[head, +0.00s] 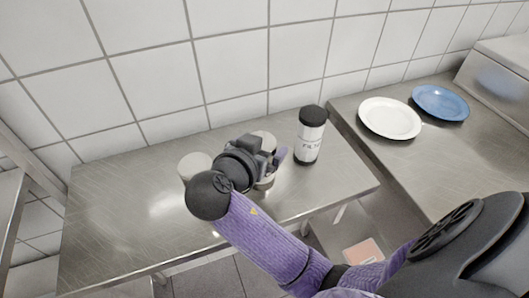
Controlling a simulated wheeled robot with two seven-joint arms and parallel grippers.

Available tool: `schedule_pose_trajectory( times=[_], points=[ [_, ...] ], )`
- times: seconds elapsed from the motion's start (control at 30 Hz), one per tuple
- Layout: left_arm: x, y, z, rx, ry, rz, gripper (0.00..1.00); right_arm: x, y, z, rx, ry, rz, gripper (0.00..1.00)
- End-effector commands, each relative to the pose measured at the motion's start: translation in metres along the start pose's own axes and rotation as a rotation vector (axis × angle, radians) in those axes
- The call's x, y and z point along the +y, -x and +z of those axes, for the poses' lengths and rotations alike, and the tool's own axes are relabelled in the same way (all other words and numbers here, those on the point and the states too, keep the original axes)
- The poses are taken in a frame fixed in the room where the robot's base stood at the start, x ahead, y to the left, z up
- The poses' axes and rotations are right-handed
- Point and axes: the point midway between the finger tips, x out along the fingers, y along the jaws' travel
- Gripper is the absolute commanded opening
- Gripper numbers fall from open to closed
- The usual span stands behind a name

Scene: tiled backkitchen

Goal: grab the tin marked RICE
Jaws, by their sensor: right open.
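My right gripper (270,158) is over the middle of the steel table, its arm coming in from the lower right. It is open. A pale, round-topped tin (266,137) stands right at the gripper and is largely hidden behind it. I cannot tell whether the fingers touch it. A second pale tin (194,163) stands to the left, partly hidden by my wrist. No lettering shows on either, so I cannot tell which is marked RICE. A white canister (309,143) with a black lid stands to the right; its dark print is hard to read. My left gripper is not in view.
The steel table (120,215) has bare room at the left and front. A tiled wall closes the back. On a steel counter (430,160) at right are a white plate (390,117) and a blue plate (440,102). A gap separates table and counter.

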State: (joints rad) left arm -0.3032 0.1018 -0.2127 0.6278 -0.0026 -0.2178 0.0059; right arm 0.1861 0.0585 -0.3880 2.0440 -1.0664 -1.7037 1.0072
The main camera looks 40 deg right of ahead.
Motion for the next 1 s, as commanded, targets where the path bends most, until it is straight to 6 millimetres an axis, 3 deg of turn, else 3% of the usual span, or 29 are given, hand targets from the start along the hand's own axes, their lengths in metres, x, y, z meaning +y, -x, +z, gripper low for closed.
schedule_pose_trajectory(
  times=[0.07,0.53,0.77,1.0],
  points=[
    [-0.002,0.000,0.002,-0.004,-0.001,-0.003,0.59,0.000,0.000,0.000,0.000,0.000,0.000,1.00],
    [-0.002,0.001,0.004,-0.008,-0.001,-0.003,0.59,0.000,0.000,0.000,-0.001,0.001,0.000,0.00],
    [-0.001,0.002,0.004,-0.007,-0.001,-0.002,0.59,0.000,0.001,-0.003,0.000,-0.001,-0.001,0.00],
    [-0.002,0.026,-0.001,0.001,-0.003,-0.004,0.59,-0.001,0.024,-0.059,0.001,-0.009,-0.004,0.00]
  ],
)
